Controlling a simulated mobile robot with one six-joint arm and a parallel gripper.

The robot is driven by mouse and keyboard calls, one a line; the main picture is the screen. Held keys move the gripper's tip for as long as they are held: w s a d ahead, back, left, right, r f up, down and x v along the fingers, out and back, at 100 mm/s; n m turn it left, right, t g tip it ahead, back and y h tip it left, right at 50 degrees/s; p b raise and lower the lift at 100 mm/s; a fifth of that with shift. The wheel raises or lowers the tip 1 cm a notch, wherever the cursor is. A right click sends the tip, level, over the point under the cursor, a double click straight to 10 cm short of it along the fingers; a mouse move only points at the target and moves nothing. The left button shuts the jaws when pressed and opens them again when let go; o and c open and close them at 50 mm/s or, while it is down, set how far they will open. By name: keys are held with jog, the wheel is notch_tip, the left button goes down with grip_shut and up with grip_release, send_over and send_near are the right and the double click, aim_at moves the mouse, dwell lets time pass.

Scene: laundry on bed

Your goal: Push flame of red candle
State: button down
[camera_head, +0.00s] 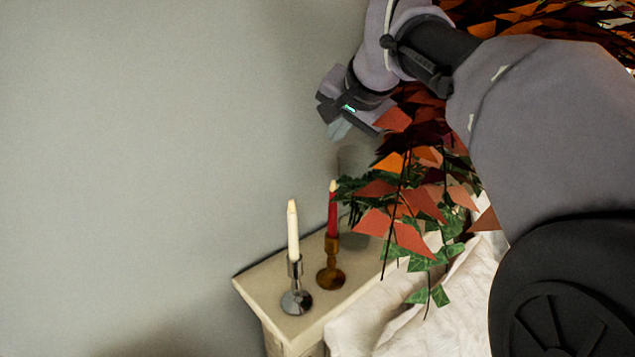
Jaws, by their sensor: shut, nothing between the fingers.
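The red candle (332,215) stands upright in a brass-coloured holder (331,270) on a small pale table (262,283). Its pale tip, the flame (333,186), shows at the top. My gripper (338,128) is shut and empty. In the picture it is above the red candle, apart from it. How far apart they are in depth I cannot tell.
A white candle (293,232) in a silver holder (296,297) stands left of the red one. A hanging plant (410,215) with orange and green leaves is close at the right. White bedding (440,315) lies beside the table. A bare wall (130,150) fills the left.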

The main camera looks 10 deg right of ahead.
notch_tip(320, 180, down, 6)
jog(key=b, duration=0.5)
jog(key=shift+f, duration=0.25)
dwell(1.4)
jog(key=shift+f+b, duration=0.35)
jog(key=shift+f, duration=0.05)
jog(key=shift+f+b, duration=0.4)
jog(key=shift+f, duration=0.05)
dwell(0.5)
jog(key=shift+r, duration=0.1)
jog(key=shift+r+p, duration=0.8)
jog(key=shift+p, duration=0.05)
notch_tip(320, 180, up, 5)
jog(key=p, duration=0.4)
jog(key=shift+p, duration=0.3)
